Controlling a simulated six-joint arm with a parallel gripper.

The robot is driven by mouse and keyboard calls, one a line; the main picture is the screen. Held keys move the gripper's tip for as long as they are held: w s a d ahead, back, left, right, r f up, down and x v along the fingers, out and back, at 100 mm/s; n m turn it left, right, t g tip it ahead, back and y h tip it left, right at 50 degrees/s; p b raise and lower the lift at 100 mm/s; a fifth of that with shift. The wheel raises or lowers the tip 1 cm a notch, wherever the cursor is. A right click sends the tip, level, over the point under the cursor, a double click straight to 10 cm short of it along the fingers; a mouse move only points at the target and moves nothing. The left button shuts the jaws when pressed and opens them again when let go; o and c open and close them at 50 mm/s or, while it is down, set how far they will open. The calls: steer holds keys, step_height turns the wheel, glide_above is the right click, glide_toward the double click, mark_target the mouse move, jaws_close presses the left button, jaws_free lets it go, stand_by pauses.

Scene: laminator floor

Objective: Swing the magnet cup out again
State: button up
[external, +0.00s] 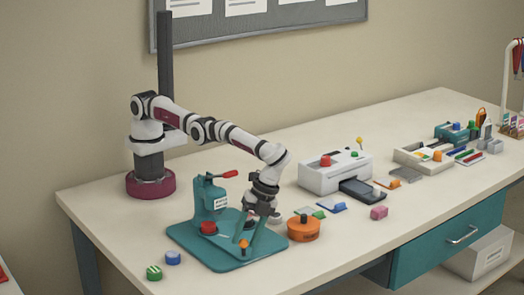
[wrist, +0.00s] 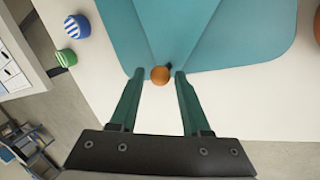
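A teal press (external: 208,195) with a red-tipped lever stands on a teal baseplate (external: 200,255); the plate also fills the top of the wrist view (wrist: 240,45). A red round piece (external: 208,227) sits at the press's front. A small orange ball knob (external: 244,243) stands near the plate's front edge; it also shows in the wrist view (wrist: 160,75). My gripper (wrist: 160,73) is open, its two green fingertips on either side of the knob with a gap on both sides. In the external view my gripper (external: 250,240) reaches down beside the knob. I cannot tell which part is the magnet cup.
A blue-striped piece (wrist: 77,27) and a green one (wrist: 67,57) lie off the plate near the table edge. An orange tub (external: 303,229) stands close right of the plate. A white machine (external: 330,172) is farther back. The front tabletop is mostly clear.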

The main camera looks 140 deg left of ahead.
steer(key=shift+o, duration=0.7)
steer(key=shift+a, duration=0.1)
steer(key=shift+w+a+r+n, duration=0.1)
steer(key=shift+a+n, duration=0.45)
steer(key=shift+n, duration=0.25)
steer(key=a+n, duration=0.1)
steer(key=a+n+t, duration=0.1)
steer(key=n, duration=0.1)
steer(key=a+n+t, duration=0.1)
steer(key=a+n, duration=0.1)
steer(key=shift+s, duration=0.25)
steer(key=a+n, duration=0.1)
steer(key=s+a+n+t, duration=0.1)
steer(key=n, duration=0.1)
steer(key=s+a+r+n+t, duration=0.1)
steer(key=a+n, duration=0.1)
steer(key=shift+s, duration=0.15)
steer(key=d+v, duration=0.1)
steer(key=v, duration=1.3)
steer(key=s+d+r+m+g+y, duration=0.1)
steer(key=s+d+r+m, duration=0.2)
steer(key=s, duration=0.6)
steer(key=s+d+r+m+g+y, duration=0.1)
steer(key=s+d+r+m, duration=0.2)
steer(key=s, duration=0.6)
steer(key=shift+d+r+y, duration=0.2)
steer(key=shift+d+y, duration=0.2)
steer(key=shift+d, duration=0.5)
